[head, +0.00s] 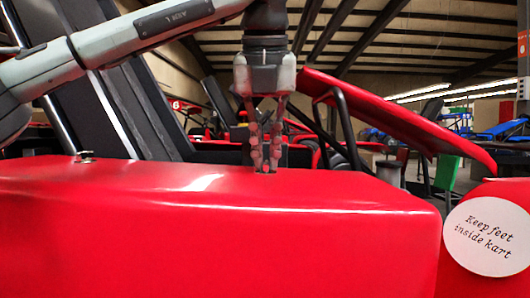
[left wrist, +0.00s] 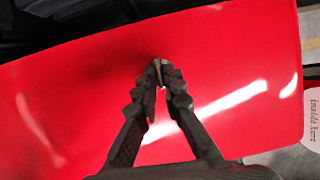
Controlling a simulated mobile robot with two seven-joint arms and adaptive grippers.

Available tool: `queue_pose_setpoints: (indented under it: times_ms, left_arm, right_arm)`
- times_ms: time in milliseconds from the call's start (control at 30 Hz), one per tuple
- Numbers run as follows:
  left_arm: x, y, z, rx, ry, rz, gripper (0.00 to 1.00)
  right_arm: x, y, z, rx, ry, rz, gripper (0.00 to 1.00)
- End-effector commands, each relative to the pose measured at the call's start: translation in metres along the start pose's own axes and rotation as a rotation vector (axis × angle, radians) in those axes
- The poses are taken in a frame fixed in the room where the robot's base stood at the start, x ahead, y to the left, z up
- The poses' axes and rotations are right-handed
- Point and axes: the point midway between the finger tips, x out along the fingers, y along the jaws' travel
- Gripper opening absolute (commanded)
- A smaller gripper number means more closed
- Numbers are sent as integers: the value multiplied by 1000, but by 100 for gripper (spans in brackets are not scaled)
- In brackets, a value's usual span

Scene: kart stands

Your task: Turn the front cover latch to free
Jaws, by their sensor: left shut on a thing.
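The red front cover (head: 200,215) fills the lower part of the head view, and it also fills most of the left wrist view (left wrist: 70,100). My left gripper (head: 265,168) points straight down at the cover's top. In the left wrist view its fingers (left wrist: 160,78) close around a small metal latch (left wrist: 158,66), of which only a little shows between the fingertips. The latch's turn position is hidden by the fingers. A second small latch-like metal piece (head: 84,156) sits on the cover's top at the left. My right gripper is not in view.
A round white sign (head: 488,237) reading "Keep feet inside kart" is on a red panel at the right. Behind the cover are a raised red panel (head: 400,115) and dark kart parts. The cover's top right side is clear.

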Motion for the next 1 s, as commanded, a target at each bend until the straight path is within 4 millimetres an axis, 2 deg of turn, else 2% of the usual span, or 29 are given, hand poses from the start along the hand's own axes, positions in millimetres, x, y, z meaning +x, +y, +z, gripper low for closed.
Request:
queue_pose_setpoints:
  times_ms: [600,633,800,1000]
  left_arm:
    - [0,0,0,-43,-1,16,0]
    - [0,0,0,-43,-1,16,10]
    - [0,0,0,-42,0,16,29]
    - [0,0,0,-41,0,16,29]
  right_arm:
    - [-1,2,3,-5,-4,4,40]
    - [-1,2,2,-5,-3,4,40]
    - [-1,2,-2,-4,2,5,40]
    - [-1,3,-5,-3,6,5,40]
